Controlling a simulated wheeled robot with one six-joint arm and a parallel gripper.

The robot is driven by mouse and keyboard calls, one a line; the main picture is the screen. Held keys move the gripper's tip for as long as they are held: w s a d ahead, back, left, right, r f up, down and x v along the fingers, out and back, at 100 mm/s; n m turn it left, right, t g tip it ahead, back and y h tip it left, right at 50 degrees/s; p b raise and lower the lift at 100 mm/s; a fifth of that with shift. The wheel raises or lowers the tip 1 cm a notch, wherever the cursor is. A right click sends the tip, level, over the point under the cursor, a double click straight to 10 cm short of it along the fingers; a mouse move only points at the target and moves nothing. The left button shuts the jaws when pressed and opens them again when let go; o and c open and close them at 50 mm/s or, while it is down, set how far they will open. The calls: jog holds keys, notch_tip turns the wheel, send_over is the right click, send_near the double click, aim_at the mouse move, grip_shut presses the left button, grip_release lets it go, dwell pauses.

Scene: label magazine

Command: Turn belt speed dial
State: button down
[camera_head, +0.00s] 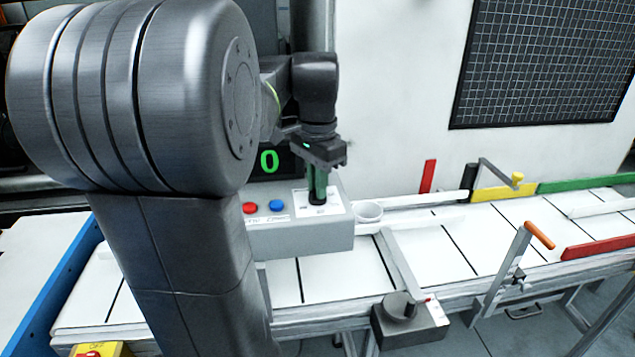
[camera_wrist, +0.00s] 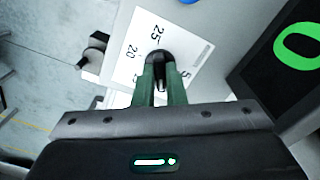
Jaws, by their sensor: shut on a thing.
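The belt speed dial (camera_wrist: 159,57) is a black knob on a white scale plate (camera_wrist: 196,50), where 25 and 20 can be read. In the head view the dial (camera_head: 317,202) sits on top of the grey control box (camera_head: 300,238), to the right of the red and blue buttons. My gripper (camera_wrist: 160,84) points down at the dial, its green fingers on either side of it, shut on it. In the head view my gripper (camera_head: 318,185) stands upright over the plate. The dial's pointer is hidden by the fingers. A dark display (camera_head: 269,161) shows a green 0.
A red button (camera_head: 250,208) and a blue button (camera_head: 277,206) lie left of the dial. A white cup-like ring (camera_head: 367,211) stands right of the box. The conveyor (camera_head: 450,241) runs right, with a black knob block (camera_head: 408,318) at its front edge and an orange-handled lever (camera_head: 539,236).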

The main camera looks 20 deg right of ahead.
jog(key=n+p, duration=0.2)
jog(key=shift+r+n, duration=0.15)
jog(key=shift+n, duration=0.15)
jog(key=n+p, duration=0.1)
jog(key=n, duration=0.1)
jog(key=shift+n+p, duration=0.35)
jog(key=shift+n, duration=0.05)
jog(key=n+p, duration=0.2)
jog(key=n, duration=0.4)
jog(key=shift+n+p, duration=0.3)
jog(key=c, duration=1.5)
grip_release()
